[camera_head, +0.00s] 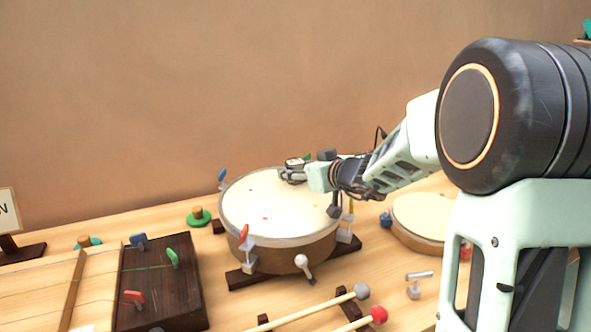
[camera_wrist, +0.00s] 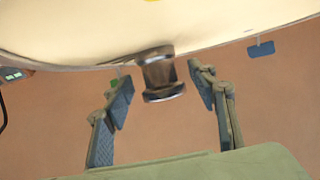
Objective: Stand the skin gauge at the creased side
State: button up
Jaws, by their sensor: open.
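The drum (camera_head: 265,205) sits on the bench with a pale skin; I make out no crease on it. In the wrist view the skin (camera_wrist: 75,30) fills the top of the picture. A dark metallic spool-shaped piece (camera_wrist: 160,75), which looks like the skin gauge, is at the skin's edge there. My gripper (camera_wrist: 166,85) is open, its two fingers on either side of this piece with gaps visible.
Coloured tuning keys, one blue (camera_head: 222,175) and one red (camera_head: 244,233), stand around the drum rim. A stringed board (camera_head: 160,285) is at left, a smaller drum (camera_head: 424,213) at right. Mallets (camera_head: 335,300) lie in front. A wall (camera_head: 200,80) rises behind.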

jog(key=v, duration=1)
jog(key=shift+s+r, duration=0.15)
jog(key=shift+s, duration=0.15)
